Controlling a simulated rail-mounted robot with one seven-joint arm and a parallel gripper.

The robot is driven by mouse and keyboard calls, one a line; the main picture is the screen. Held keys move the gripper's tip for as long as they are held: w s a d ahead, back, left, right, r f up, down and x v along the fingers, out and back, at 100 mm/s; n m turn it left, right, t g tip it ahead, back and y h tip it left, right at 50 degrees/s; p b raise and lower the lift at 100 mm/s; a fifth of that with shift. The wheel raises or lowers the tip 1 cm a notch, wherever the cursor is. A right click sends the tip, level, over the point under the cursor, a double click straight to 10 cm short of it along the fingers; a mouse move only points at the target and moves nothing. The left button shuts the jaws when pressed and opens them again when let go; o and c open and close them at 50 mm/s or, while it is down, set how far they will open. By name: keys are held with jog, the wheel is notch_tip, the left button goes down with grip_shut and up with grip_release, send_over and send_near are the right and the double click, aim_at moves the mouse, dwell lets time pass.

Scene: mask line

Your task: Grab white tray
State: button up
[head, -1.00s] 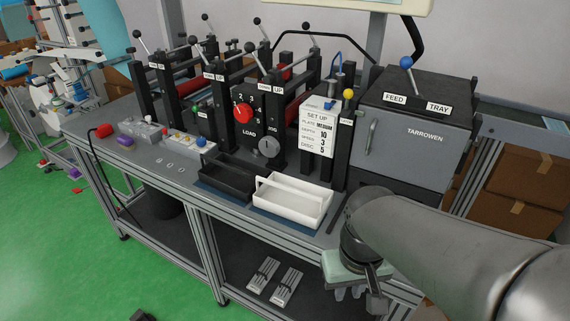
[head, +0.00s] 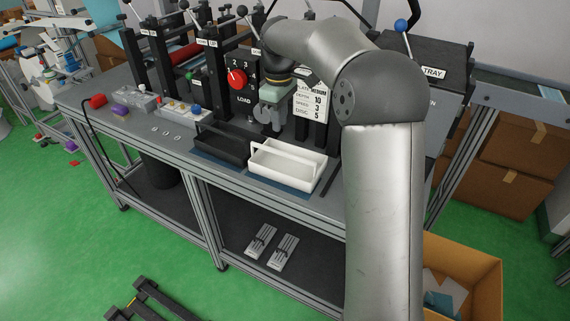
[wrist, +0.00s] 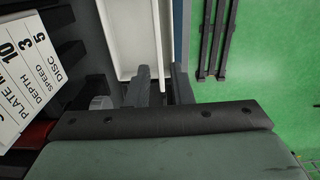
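The white tray (head: 278,176) sits on the bench top near its front edge, with a raised handle bar. My gripper (head: 268,127) hangs above and behind the tray, in front of the machine, and looks apart from it. In the wrist view, the two dark fingers (wrist: 160,85) stand apart with a gap between them. The white tray (wrist: 127,40) lies beyond them, its handle bar lined up with the gap. I see nothing held. My wrist hides part of the machine's dial panel.
A black tray (head: 218,150) stands directly left of the white one. The set-up card (head: 320,100) and machine posts stand close behind. A grey control box (head: 185,116) lies further left. Below are a bench shelf with metal parts (head: 283,250) and an open cardboard box (head: 470,275).

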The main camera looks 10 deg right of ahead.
aim_at(280, 152)
notch_tip(280, 152, down, 9)
jog(key=shift+r, duration=0.1)
jog(key=shift+d+f+p, duration=0.15)
jog(key=shift+f+p, duration=0.2)
jog(key=shift+f, duration=1.05)
jog(key=shift+d+f+p, duration=0.15)
jog(key=shift+f+p, duration=0.2)
jog(key=shift+f, duration=1)
grip_shut()
